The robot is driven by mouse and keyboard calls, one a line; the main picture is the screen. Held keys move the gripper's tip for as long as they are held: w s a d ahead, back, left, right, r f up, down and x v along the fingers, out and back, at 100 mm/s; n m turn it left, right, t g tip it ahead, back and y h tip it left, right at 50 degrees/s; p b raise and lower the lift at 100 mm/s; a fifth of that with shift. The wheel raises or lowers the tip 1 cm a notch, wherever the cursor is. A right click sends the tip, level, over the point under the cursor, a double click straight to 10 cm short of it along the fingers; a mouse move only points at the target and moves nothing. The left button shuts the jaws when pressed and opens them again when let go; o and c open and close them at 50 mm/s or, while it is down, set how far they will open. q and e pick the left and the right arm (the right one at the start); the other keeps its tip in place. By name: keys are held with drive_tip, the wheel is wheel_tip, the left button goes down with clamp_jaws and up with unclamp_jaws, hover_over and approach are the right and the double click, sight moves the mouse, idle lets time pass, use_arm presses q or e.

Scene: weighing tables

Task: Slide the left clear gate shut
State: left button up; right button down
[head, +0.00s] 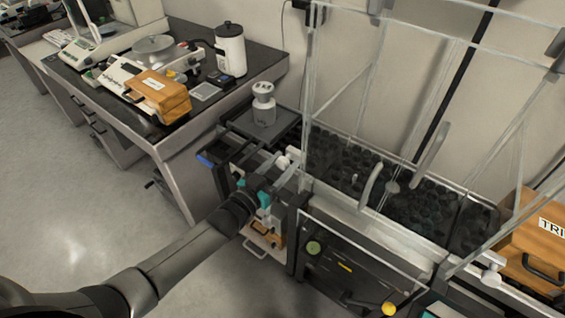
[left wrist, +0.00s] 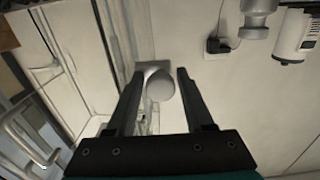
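The clear-walled enclosure (head: 313,75) stands at the centre right, with clear panels in pale frames over a dark, bumpy bed. A pale round knob (head: 283,162) shows low at its left side; I take it as the left clear gate's handle. My left gripper (head: 286,172) is beside this knob. In the left wrist view my left gripper (left wrist: 158,75) is open, and a whitish round knob (left wrist: 160,88) shows between its dark fingers. Contact cannot be told. How far the left gate stands open is unclear. My right gripper is not in view.
A dark-topped table (head: 210,108) with balances and an orange box (head: 157,95) is at left. Another orange box (head: 540,240) is at right. Floor (head: 70,180) is clear at left.

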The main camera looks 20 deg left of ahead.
use_arm(q)
drive_tip(key=shift+r, duration=0.1)
drive_tip(key=p+v, duration=0.2)
drive_tip(key=v, duration=1.3)
drive_tip(key=shift+s, duration=0.1)
drive_tip(key=s+a+f+n+g+y, duration=0.15)
drive_tip(key=s+f+g, duration=0.3)
drive_tip(key=f, duration=0.65)
drive_tip(key=s+a+f+g+y, duration=0.1)
drive_tip(key=s+f+g+y, duration=0.3)
drive_tip(key=f, duration=0.7)
drive_tip(key=s+d+f+g, duration=0.1)
drive_tip(key=s+f+g, duration=0.2)
drive_tip(key=s, duration=0.9)
drive_tip(key=s+d+f+g, duration=0.2)
drive_tip(key=s+f+g, duration=0.2)
drive_tip(key=s+f, duration=0.6)
drive_tip(key=shift+s+d+y, duration=0.2)
drive_tip(key=shift+s+y, duration=0.15)
drive_tip(key=shift+s, duration=0.5)
drive_tip(key=shift+g, duration=0.25)
